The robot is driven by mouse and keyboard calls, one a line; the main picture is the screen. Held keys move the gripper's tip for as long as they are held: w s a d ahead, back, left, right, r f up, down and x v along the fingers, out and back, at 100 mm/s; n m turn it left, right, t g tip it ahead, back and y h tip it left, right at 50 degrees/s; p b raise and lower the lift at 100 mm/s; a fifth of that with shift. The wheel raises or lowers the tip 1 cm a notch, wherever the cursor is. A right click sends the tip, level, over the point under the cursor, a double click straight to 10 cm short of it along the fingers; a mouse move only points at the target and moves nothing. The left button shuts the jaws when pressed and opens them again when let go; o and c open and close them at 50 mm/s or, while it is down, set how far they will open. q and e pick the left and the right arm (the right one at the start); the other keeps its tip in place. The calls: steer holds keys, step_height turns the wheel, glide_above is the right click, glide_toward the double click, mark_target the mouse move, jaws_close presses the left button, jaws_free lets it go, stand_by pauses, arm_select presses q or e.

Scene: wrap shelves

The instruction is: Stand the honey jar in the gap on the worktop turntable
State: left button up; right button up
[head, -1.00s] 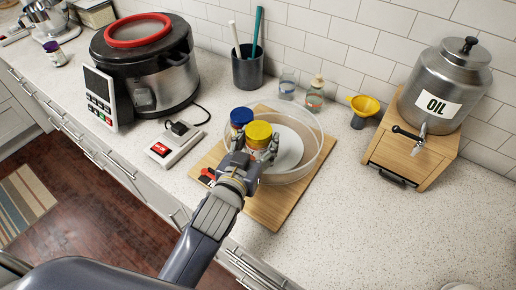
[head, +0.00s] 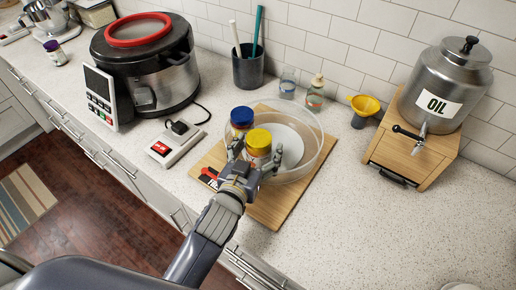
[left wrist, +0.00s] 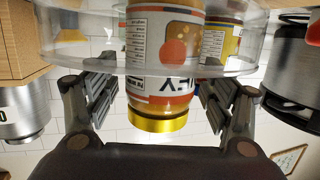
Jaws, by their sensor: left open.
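The honey jar (head: 258,152), with a yellow lid and part of "HONEY" on its label, stands upright in the clear-walled turntable (head: 312,165), at its near left side. A blue-lidded jar (head: 241,121) stands just behind it to the left. My left gripper (head: 255,162) is open, its fingers on either side of the honey jar and apart from it. In the left wrist view, which is upside down, the jar (left wrist: 165,85) is between the spread fingers (left wrist: 160,105). The jar's base is hard to see. My right gripper is out of view.
The turntable sits on a wooden board (head: 272,212). A switch box (head: 176,144) and a large cooker (head: 150,70) are to the left. A utensil cup (head: 248,68), glass, bottle and yellow funnel (head: 364,106) stand behind. An oil dispenser (head: 440,85) is right.

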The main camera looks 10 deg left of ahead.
arm_select(q)
steer(key=shift+s+r, duration=0.1)
steer(key=shift+r, duration=0.1)
steer(key=p+v, duration=0.2)
steer(key=v, duration=0.9)
steer(key=shift+s, duration=0.4)
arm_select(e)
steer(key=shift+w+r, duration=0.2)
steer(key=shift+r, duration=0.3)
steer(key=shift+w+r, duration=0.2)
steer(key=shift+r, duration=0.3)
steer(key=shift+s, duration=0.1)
